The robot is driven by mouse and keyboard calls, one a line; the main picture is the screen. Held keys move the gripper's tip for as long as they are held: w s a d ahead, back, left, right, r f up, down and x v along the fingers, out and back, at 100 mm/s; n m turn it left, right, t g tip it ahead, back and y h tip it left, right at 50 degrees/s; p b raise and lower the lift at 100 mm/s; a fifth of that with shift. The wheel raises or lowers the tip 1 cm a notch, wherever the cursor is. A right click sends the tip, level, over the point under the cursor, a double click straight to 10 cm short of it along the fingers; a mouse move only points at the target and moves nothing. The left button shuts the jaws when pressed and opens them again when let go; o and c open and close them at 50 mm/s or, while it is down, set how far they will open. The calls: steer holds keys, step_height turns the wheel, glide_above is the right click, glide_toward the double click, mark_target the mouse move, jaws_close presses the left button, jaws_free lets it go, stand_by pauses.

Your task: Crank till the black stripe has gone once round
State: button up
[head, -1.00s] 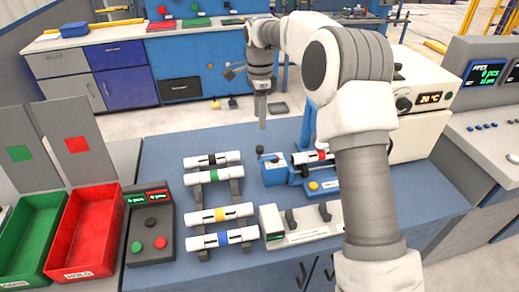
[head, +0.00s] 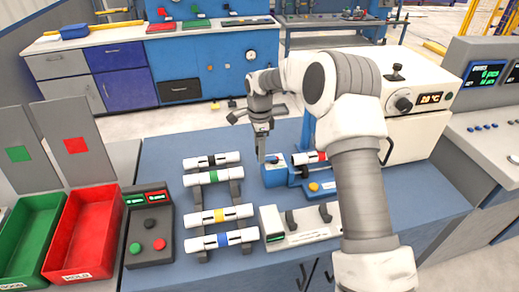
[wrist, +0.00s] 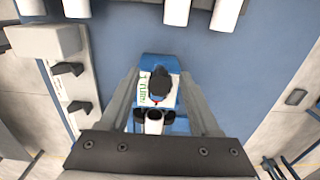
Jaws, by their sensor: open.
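The blue crank fixture (head: 274,176) stands on the blue table. A white pipe with a red band (head: 308,157) lies in it, partly hidden by my arm. In the wrist view the fixture (wrist: 147,66) lies between and beyond my fingers, with the dark crank knob (wrist: 160,84) near the middle. The pipe's end (wrist: 153,125) shows below the knob. My gripper (head: 262,158) is open and points down at the fixture's left side in the head view. I cannot tell whether a finger touches the knob. A black stripe on the clamped pipe cannot be made out clearly.
A rack at the left holds several banded pipes, including a green-banded one (head: 213,176). A white cradle unit (head: 290,236) stands in front of the fixture. A button box (head: 148,245) and a red bin (head: 82,235) stand further left. Bare table lies behind the rack.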

jaws_close()
